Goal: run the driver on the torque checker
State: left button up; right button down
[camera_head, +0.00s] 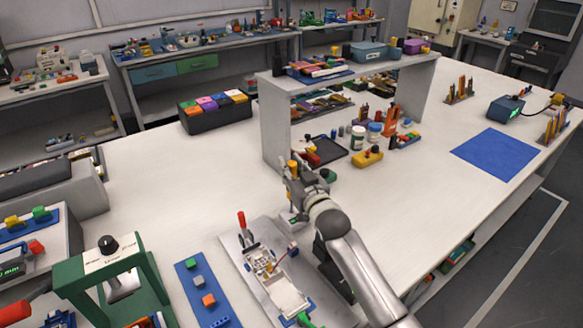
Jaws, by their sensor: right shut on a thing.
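My right gripper (297,182) is over the white bench, in front of the grey shelf unit. It is shut on what looks like the driver, whose small orange-yellow top (292,164) shows at the fingers. The rest of the driver is mostly hidden by the gripper. A small grey block with a green mark (294,219), perhaps the torque checker, sits on the bench just below the gripper. I cannot tell whether the driver's tip touches it. My left gripper is not in view.
A metal fixture plate with a red-handled clamp (243,229) lies in front. A blue strip (203,298) and a green press (110,262) stand left of it. The grey shelf (275,125) rises behind.

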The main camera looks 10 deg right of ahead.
jog(key=shift+f, duration=0.4)
dwell(0.3)
jog(key=shift+s+f, duration=0.1)
jog(key=shift+f, duration=0.1)
dwell(0.3)
jog(key=shift+r+p, duration=3.35)
jog(key=shift+r, duration=0.45)
jog(key=shift+f, duration=0.1)
